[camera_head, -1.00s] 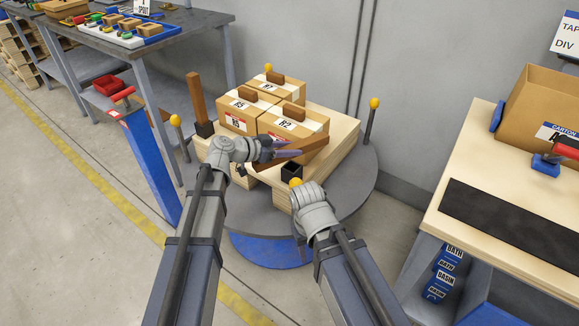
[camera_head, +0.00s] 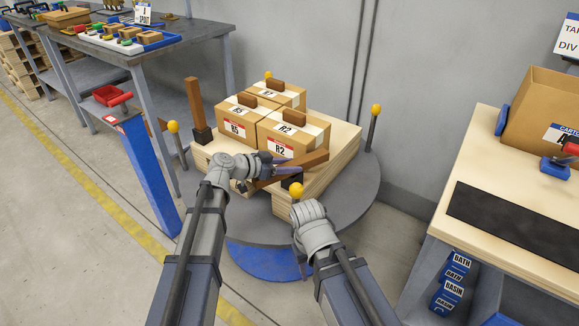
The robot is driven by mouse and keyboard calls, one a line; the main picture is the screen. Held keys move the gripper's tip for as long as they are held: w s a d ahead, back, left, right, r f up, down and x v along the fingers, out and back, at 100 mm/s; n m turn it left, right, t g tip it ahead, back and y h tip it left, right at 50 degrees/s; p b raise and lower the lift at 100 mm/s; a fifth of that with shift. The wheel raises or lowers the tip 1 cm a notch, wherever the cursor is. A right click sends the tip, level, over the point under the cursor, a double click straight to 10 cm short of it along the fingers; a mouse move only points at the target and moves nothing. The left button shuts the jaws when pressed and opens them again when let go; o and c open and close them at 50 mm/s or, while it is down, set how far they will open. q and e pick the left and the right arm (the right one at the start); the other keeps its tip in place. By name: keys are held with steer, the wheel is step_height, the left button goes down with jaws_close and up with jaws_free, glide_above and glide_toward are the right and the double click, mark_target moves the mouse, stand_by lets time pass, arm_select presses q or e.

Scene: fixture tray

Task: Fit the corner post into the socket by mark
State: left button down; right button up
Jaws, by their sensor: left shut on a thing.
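The corner post is a brown wooden bar (camera_head: 305,162), lying nearly level and slanting up to the right. My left gripper (camera_head: 273,168) is shut on it near its left part and holds it in front of the R2 box. A black socket (camera_head: 291,182) sits at the pallet's near corner, just below the post and partly hidden. Another brown post (camera_head: 194,103) stands upright in a black socket (camera_head: 202,134) at the left corner. My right gripper (camera_head: 308,212) is beyond its wrist, low by the near edge; its fingers are hidden. No mark by the sockets is readable.
Three cartons (camera_head: 290,133) with brown blocks on top fill the pale wooden pallet (camera_head: 340,145) on a round grey turntable (camera_head: 365,185). Yellow-topped pegs (camera_head: 375,110) stand around it, one (camera_head: 297,190) close to my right wrist. A workbench (camera_head: 480,178) stands at right.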

arm_select(q)
steer(key=shift+c, duration=2.2)
jaws_free()
steer(key=p+v, duration=0.3)
steer(key=v, duration=0.4)
steer(key=shift+s+a, duration=0.3)
steer(key=shift+s, duration=0.05)
